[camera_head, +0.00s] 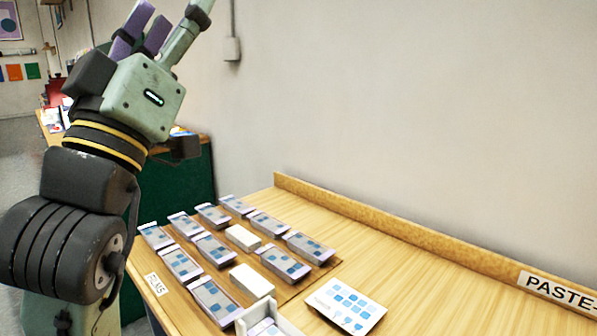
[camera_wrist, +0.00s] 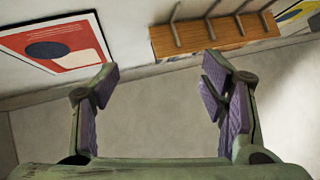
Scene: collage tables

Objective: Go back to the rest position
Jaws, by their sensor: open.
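My gripper (camera_wrist: 158,85) has its purple-padded fingers spread apart with nothing between them in the wrist view. In the head view my gripper (camera_head: 150,35) is raised at the upper left, well above the table, and its fingertips reach the top edge of the picture. The arm stands upright on the left side. The wrist view looks toward a wall with a red poster (camera_wrist: 55,45) and a wooden rack (camera_wrist: 215,35). My gripper touches nothing that I can see.
Below, a wooden table (camera_head: 420,270) holds rows of patterned boxes (camera_head: 210,250), plain white blocks (camera_head: 251,281), a white tray (camera_head: 290,330) and a card with blue squares (camera_head: 345,305). A raised wooden edge (camera_head: 400,232) runs along the wall. A green-sided table (camera_head: 185,185) stands behind my arm.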

